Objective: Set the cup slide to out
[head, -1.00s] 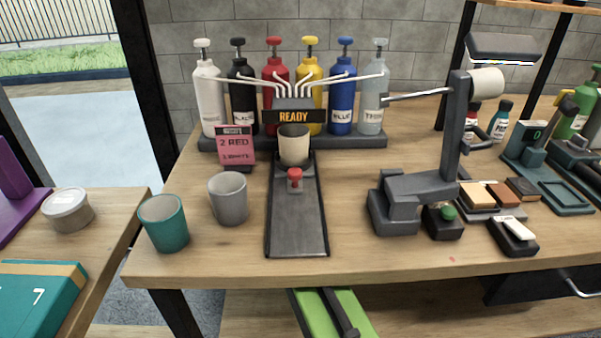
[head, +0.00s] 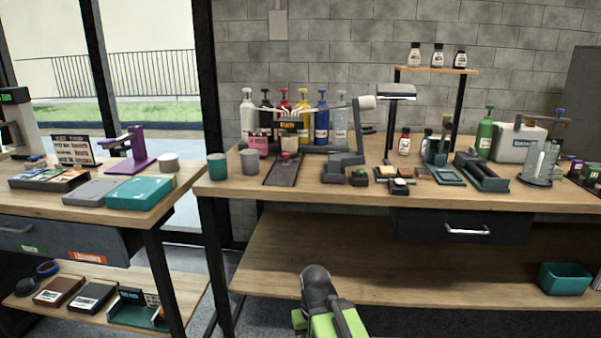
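The cup slide is a dark narrow track (head: 282,172) on the wooden bench, below the dispenser and its READY sign (head: 288,125). Its red knob (head: 286,155) stands near the track's far end. A pale cup (head: 289,143) shows small at that far end, under the nozzles; the near part of the track is bare. My arm, green with a dark rounded end (head: 318,284), is low at the bottom middle, in front of the bench and well apart from the slide. Its fingers cannot be made out.
A teal cup (head: 217,166) and a grey cup (head: 249,162) stand left of the slide. A grey stand (head: 346,160) with an overhanging lamp-like arm is close on its right. Several pump bottles stand behind.

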